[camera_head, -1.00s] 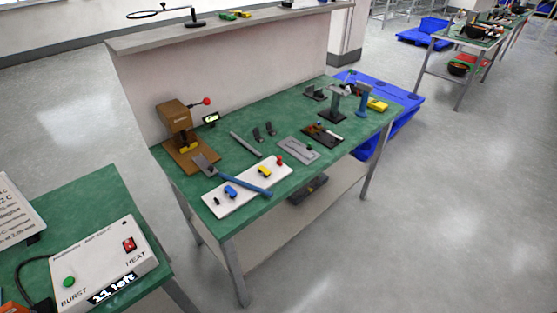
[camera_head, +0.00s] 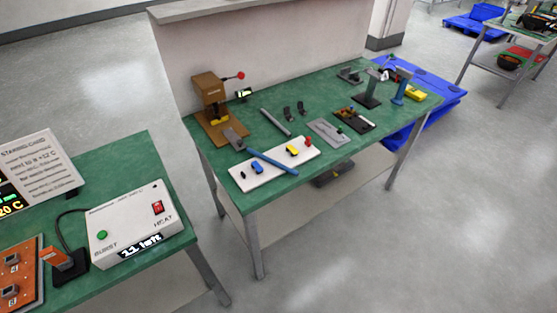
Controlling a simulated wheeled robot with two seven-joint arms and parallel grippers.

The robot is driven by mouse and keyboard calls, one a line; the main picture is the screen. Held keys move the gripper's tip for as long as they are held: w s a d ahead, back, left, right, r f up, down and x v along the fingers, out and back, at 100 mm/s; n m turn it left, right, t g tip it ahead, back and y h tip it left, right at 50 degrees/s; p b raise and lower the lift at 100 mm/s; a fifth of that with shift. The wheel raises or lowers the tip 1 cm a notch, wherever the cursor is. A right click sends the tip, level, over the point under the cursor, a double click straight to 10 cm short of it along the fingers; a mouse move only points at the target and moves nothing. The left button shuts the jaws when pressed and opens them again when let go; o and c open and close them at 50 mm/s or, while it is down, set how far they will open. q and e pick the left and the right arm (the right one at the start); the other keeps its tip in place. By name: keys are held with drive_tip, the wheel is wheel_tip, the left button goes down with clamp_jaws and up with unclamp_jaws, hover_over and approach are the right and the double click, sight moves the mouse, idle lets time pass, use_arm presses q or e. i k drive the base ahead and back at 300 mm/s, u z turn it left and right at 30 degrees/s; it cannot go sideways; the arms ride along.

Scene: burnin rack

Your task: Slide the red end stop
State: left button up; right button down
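A small red piece (camera_head: 308,141), which may be the red end stop, sits at the right end of a white board (camera_head: 276,171) on the green workbench. A yellow piece (camera_head: 293,150) and a blue piece (camera_head: 256,167) sit along the same board to its left. Neither of my grippers shows in the head view.
A brown press (camera_head: 209,97) with a red-knobbed lever stands at the bench's back left. A grey plate (camera_head: 328,131) lies right of the board. A white control box (camera_head: 133,222) sits on the nearer left table (camera_head: 120,165). Open floor lies in front.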

sight(308, 143)
drive_tip(key=u, duration=0.05)
drive_tip(key=k, duration=1.15)
drive_tip(key=z, duration=0.6)
drive_tip(key=i, duration=1.55)
drive_tip(key=u, duration=0.75)
